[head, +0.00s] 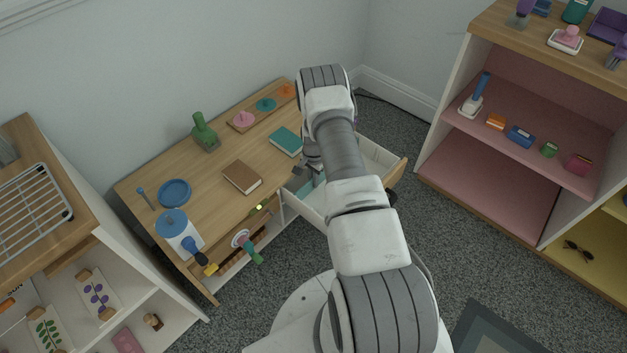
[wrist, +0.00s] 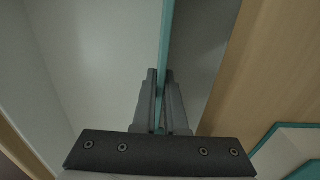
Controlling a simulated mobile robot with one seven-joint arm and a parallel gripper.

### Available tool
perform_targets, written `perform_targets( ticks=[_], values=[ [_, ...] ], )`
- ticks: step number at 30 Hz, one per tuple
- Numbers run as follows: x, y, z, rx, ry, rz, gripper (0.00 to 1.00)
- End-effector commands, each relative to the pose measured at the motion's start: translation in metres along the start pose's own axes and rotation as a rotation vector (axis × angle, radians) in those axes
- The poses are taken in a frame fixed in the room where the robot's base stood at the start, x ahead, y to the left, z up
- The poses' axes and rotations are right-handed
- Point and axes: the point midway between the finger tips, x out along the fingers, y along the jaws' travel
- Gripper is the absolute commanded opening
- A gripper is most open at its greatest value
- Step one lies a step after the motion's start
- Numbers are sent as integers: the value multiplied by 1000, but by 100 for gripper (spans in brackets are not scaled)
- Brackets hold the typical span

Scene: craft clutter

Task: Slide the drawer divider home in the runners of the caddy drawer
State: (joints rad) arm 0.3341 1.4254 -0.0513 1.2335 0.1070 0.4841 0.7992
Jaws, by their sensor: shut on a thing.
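The caddy drawer (head: 378,155) is pulled out from the wooden desk; it has white walls and a wood front. My gripper (wrist: 161,78) is shut on the drawer divider (wrist: 166,35), a thin teal panel seen edge-on in the wrist view. The divider runs away from the fingers, with pale drawer floor to its left and a grey, shaded strip to its right. In the head view my arm hides much of the drawer and most of the gripper. The runners cannot be made out, nor whether the divider sits in them.
A pink-lined shelf unit (head: 500,175) stands right, with carpet between. A white shelf unit (head: 150,285) stands left.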

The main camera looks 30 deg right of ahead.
Motion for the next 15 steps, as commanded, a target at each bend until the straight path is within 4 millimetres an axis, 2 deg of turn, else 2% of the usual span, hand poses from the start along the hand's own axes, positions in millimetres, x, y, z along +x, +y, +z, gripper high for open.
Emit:
perform_targets(
  ticks=[9,10,15],
  values=[
    [2,0,0,0,0,1,0],
    [2,0,0,0,0,1,15],
    [2,0,0,0,0,0,44]
  ],
)
